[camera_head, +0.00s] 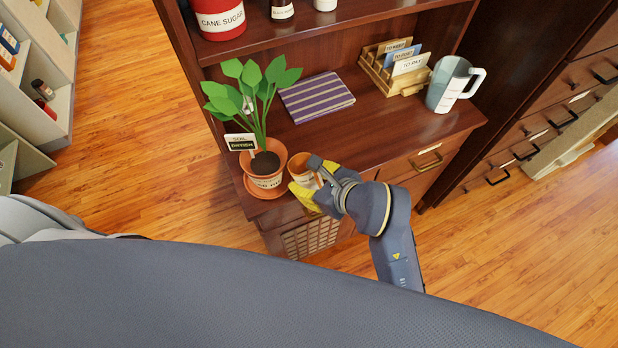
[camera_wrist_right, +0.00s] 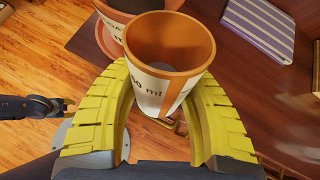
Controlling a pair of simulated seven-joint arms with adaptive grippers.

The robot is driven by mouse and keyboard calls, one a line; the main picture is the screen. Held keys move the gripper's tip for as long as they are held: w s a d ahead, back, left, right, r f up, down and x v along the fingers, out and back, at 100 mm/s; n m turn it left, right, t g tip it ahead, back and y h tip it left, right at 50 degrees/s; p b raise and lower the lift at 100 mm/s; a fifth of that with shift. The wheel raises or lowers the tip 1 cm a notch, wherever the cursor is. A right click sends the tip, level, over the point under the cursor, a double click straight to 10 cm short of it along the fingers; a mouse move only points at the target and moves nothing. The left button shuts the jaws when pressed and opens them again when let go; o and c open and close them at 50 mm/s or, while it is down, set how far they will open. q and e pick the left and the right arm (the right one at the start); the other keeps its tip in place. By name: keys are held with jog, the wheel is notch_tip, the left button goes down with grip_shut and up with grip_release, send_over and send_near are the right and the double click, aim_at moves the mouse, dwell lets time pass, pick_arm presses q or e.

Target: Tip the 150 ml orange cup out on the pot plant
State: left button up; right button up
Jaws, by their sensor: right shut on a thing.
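The orange cup (camera_head: 302,170) with a white label reading "ml" is held in my right gripper (camera_head: 308,184), whose yellow fingers are shut around its sides. The pot plant (camera_head: 264,165) stands just left of the cup on an orange saucer, with dark soil, green leaves and a small sign. The cup is close beside the pot's rim. A small dark gripper, apparently my left (camera_wrist_right: 62,106), shows at the left of the wrist view; its jaws are unclear.
The wooden shelf top (camera_head: 365,135) carries a striped purple book (camera_head: 316,97), a letter rack (camera_head: 396,68) and a grey measuring jug (camera_head: 452,85). A red cane sugar tin (camera_head: 219,20) stands on the shelf above. The shelf's front edge lies below my right gripper.

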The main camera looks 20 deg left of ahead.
jog(key=shift+d+f, duration=0.15)
dwell(0.4)
jog(key=d+r, duration=0.4)
jog(key=d, duration=0.1)
jog(key=shift+s, duration=0.15)
dwell(0.3)
jog(key=shift+s+f, duration=0.1)
dwell(0.3)
jog(key=w+d+f+m+t+h, duration=0.1)
jog(key=w+d+m+t+h, duration=0.3)
jog(key=w+d+m, duration=0.5)
jog(key=w+d+r+m+h, duration=0.1)
jog(key=w+d+r, duration=0.3)
jog(key=d, duration=0.4)
jog(key=w+d+r+m+t+h, duration=0.1)
jog(key=w+d+r+h, duration=0.2)
jog(key=d, duration=0.5)
jog(key=shift+w+r+m+h, duration=0.3)
jog(key=shift+w+r+h, duration=0.1)
jog(key=shift+w+r, duration=0.2)
